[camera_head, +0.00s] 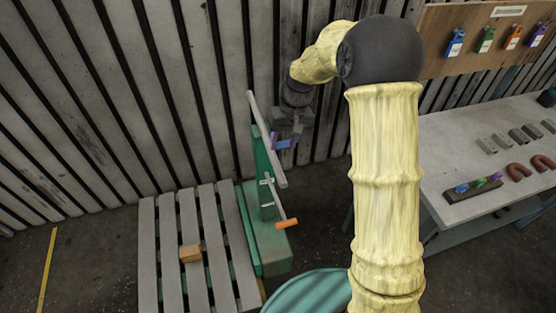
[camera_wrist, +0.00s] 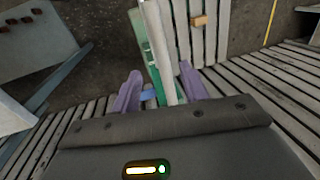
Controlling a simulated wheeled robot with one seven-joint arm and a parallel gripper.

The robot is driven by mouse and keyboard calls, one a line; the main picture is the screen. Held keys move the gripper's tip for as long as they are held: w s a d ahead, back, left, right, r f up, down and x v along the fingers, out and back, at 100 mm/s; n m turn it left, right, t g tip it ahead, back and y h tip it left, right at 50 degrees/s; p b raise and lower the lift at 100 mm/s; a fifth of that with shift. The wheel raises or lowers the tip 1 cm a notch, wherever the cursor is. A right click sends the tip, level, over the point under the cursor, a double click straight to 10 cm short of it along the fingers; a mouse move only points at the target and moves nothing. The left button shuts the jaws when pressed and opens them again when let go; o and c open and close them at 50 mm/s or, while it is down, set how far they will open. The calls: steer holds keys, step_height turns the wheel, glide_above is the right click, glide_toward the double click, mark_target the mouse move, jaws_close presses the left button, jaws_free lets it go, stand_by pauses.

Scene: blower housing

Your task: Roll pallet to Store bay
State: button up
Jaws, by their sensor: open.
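The grey slatted pallet (camera_head: 150,235) lies on the floor at lower left, with a small wooden block (camera_head: 190,253) on it. It also shows at the top of the wrist view (camera_wrist: 222,40). A green upright frame (camera_head: 265,235) stands against its right side, with a long pale grey bar (camera_head: 262,130) and a thin lever ending in an orange grip (camera_head: 287,223). My gripper (camera_head: 284,143) is open, just right of the pale bar in the head view. In the wrist view the bar (camera_wrist: 158,40) runs between its purple fingers (camera_wrist: 162,85); I cannot tell whether they touch it.
A yellow floor line (camera_head: 47,270) runs left of the pallet. A slatted wall stands behind. A workbench (camera_head: 450,130) with small parts is at right, below a pegboard (camera_head: 440,40) with coloured tags. A round teal surface (camera_head: 305,292) is at the bottom. Bare floor lies left of the pallet.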

mark_target(278, 163)
steer(key=f, duration=0.3)
steer(key=a+f, duration=0.1)
steer(key=f, duration=0.2)
steer(key=f+p, duration=0.1)
steer(key=f, duration=0.1)
steer(key=shift+s+a+f, duration=0.25)
steer(key=shift+a+f, duration=0.1)
steer(key=shift+f, duration=0.05)
jaws_close()
